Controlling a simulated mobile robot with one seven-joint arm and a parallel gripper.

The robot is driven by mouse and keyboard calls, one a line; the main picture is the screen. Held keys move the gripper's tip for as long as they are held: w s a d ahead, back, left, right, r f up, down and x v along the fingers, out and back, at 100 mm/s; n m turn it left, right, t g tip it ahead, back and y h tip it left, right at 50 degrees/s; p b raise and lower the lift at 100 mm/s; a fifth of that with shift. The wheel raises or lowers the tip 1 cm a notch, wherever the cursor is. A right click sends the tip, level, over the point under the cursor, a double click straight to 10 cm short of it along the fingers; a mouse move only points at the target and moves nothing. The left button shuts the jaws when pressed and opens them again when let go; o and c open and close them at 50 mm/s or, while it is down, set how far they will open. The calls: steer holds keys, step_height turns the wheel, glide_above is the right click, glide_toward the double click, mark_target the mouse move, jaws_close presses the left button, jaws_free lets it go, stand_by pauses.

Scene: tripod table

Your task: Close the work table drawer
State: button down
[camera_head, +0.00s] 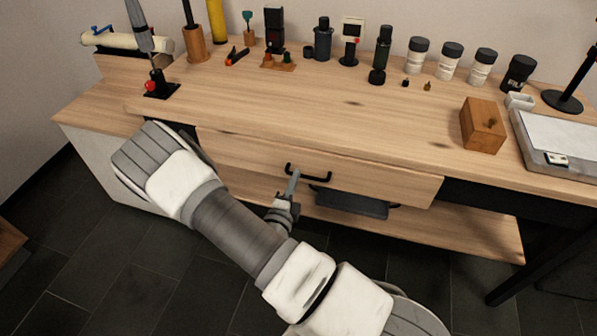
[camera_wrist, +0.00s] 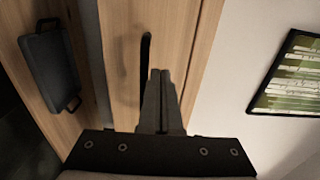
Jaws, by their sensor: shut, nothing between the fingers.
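The work table (camera_head: 290,100) is light wood and stands against the wall. Its drawer (camera_head: 380,181) has a wooden front with a black bar handle (camera_head: 308,174), and the front stands a little forward of the tabletop edge on the left. How far it is open I cannot tell. My gripper (camera_head: 293,178) is shut and empty, with its tips at the left part of the handle. In the wrist view the shut fingers (camera_wrist: 160,75) point at the drawer front (camera_wrist: 175,45), beside the handle (camera_wrist: 146,55). Whether they touch it I cannot tell.
A dark tray (camera_head: 350,204) with handles lies on the lower shelf (camera_head: 430,230) below the drawer. Jars (camera_head: 450,60), bottles, a wooden block (camera_head: 482,125) and a scale (camera_head: 560,140) stand on the tabletop. The dark tiled floor (camera_head: 120,260) in front is clear.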

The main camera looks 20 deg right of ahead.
mark_target(302, 160)
steer(key=shift+b+x, duration=0.35)
steer(key=shift+x, duration=1.5)
steer(key=shift+p+x, duration=1.05)
steer(key=shift+x, duration=1.6)
steer(key=shift+r, duration=0.2)
